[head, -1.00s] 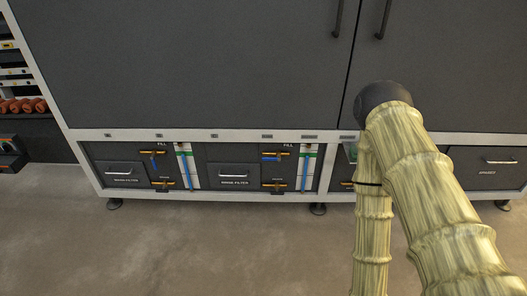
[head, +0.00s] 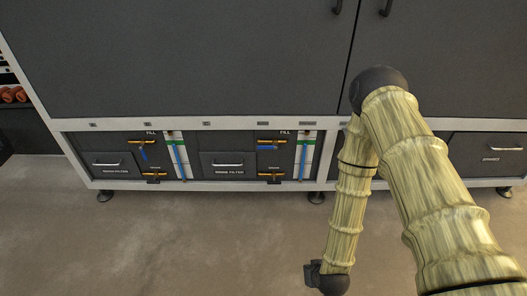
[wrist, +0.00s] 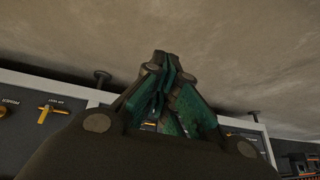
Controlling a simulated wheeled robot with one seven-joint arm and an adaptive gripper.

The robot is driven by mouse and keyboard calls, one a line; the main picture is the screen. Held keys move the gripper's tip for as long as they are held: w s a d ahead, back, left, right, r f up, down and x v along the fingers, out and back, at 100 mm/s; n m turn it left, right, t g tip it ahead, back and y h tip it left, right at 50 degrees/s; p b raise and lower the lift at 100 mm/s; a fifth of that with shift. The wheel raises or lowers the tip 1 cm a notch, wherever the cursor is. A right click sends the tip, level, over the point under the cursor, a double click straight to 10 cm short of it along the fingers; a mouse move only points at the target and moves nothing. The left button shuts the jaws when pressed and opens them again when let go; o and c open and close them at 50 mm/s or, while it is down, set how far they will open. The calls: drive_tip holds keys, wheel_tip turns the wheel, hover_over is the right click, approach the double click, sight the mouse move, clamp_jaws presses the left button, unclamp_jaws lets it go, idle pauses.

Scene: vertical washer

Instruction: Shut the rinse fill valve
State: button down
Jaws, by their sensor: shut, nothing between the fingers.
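The rinse fill valve (head: 272,142) is in the middle bay of the cabinet's lower row in the head view, under a FILL label and right of the rinse filter drawer. It has a brass body and a blue handle that lies roughly level, along the brass pipe. My gripper is low in front of the cabinet, apart from the valve; in the head view only the dark wrist end shows clearly. In the wrist view my gripper (wrist: 165,62) is shut and empty, its green-padded fingers together.
A wash filter drawer (head: 115,165) and a similar valve (head: 142,142) with a tilted blue handle are to the left. A sight tube (head: 304,155) stands right of the rinse valves. Cabinet feet (head: 316,197) rest on the floor. The floor in front is clear.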

drive_tip(key=w+a+t+y+b, duration=0.1)
drive_tip(key=w+a+t+b, duration=0.35)
drive_tip(key=w, duration=1.15)
drive_tip(key=w+a+r+t+b, duration=0.1)
drive_tip(key=w+a+r+t, duration=0.2)
drive_tip(key=w, duration=0.4)
drive_tip(key=w+a+r+t+h+b, duration=0.1)
drive_tip(key=w+a+r+t, duration=0.3)
drive_tip(key=w+r, duration=0.3)
drive_tip(key=w+a+r+m+t+h+b, duration=0.1)
drive_tip(key=w+a+r+t, duration=0.3)
drive_tip(key=w, duration=0.4)
wheel_tip(320, 180, up, 2)
drive_tip(key=shift+r+t, duration=0.15)
drive_tip(key=shift+t, duration=0.3)
drive_tip(key=shift+w, duration=0.15)
wheel_tip(320, 180, up, 3)
drive_tip(key=b, duration=0.3)
hover_over(263, 147)
drive_tip(key=s, duration=0.3)
drive_tip(key=f, duration=0.1)
drive_tip(key=f+b, duration=0.1)
drive_tip(key=f, duration=0.1)
drive_tip(key=shift+w+d+f, duration=0.1)
drive_tip(key=shift+w+f, duration=0.2)
drive_tip(key=shift+f, duration=0.1)
